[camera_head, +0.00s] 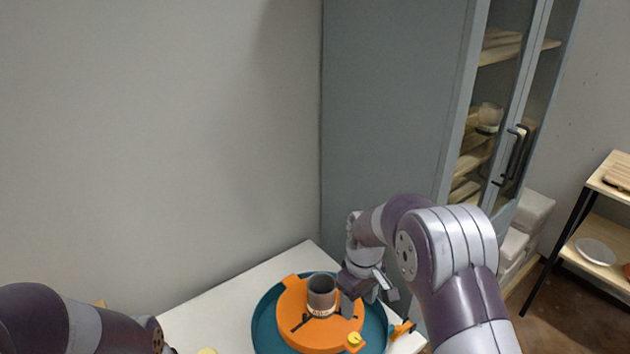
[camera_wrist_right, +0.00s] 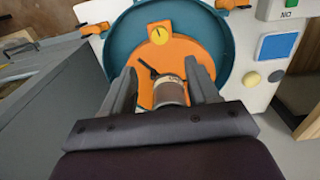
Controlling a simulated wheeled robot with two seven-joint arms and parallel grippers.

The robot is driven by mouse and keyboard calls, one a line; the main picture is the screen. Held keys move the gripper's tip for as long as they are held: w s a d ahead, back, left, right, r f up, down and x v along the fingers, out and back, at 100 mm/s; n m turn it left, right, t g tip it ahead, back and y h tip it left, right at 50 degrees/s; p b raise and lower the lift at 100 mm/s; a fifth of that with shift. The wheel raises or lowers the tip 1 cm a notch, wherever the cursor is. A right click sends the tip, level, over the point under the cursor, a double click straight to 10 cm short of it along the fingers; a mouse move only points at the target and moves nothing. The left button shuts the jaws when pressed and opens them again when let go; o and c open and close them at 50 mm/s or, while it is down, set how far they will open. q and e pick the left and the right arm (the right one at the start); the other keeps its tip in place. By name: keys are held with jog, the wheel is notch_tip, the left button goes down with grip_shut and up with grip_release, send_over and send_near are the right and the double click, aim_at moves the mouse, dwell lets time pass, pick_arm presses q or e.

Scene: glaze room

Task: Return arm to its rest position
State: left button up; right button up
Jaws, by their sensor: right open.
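My right arm reaches in from the right in the head view, and its gripper (camera_head: 360,290) is low over the table beside a grey-brown cylindrical cup (camera_head: 321,293). In the right wrist view the two fingers of the gripper (camera_wrist_right: 160,68) are apart, with the cup (camera_wrist_right: 171,94) showing between them. A gap shows on the finger sides, though depth is hard to tell. The cup stands upright on an orange disc (camera_head: 296,337) inside a round teal basin (camera_head: 265,327). Part of my left arm shows at the lower left; its gripper is out of the picture.
The white table (camera_head: 215,308) stands against a grey wall and a tall grey-blue cabinet (camera_head: 390,100) with glass doors. An orange clip (camera_head: 402,329) is at the basin's right. A wooden shelf rack (camera_head: 600,235) stands far right. A blue square (camera_wrist_right: 278,46) lies on the table.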

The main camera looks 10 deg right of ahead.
jog(key=s+d+r+m, duration=0.1)
jog(key=s+r+m, duration=0.1)
jog(key=s, duration=0.8)
jog(key=s+d+r+m+t, duration=0.1)
jog(key=s+m, duration=0.3)
jog(key=s, duration=0.5)
jog(key=shift+s+d+r, duration=0.25)
jog(key=shift+s+r, duration=0.1)
jog(key=shift+r, duration=0.05)
